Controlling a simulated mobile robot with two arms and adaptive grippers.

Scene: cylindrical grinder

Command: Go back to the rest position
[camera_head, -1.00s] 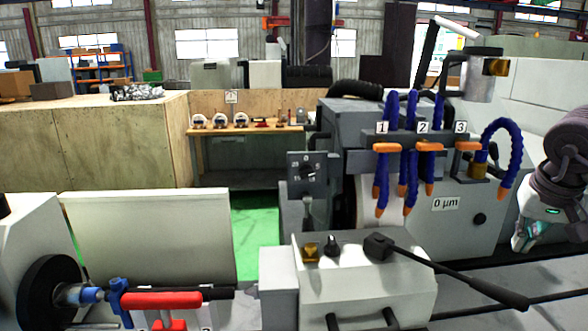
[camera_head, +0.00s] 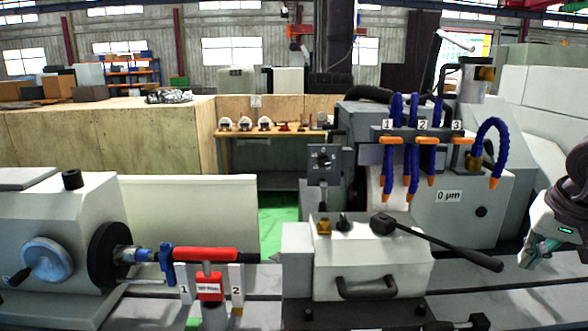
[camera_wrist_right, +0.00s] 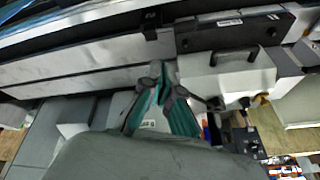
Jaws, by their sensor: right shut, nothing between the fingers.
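My right gripper (camera_head: 537,251) is at the right edge of the head view, in front of the grinder's lower right side. It also shows in the right wrist view (camera_wrist_right: 160,75), its teal fingers closed together with nothing between them. It is apart from the grinder. The cylindrical grinder (camera_head: 465,215) carries a wheel head with blue coolant hoses (camera_head: 413,140) and a long black lever (camera_head: 450,248). My left gripper is not in the head view.
A workhead with a handwheel (camera_head: 47,260) stands at the left. A wooden bench (camera_head: 265,134) with several gauges is behind. Green floor (camera_head: 279,225) shows between.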

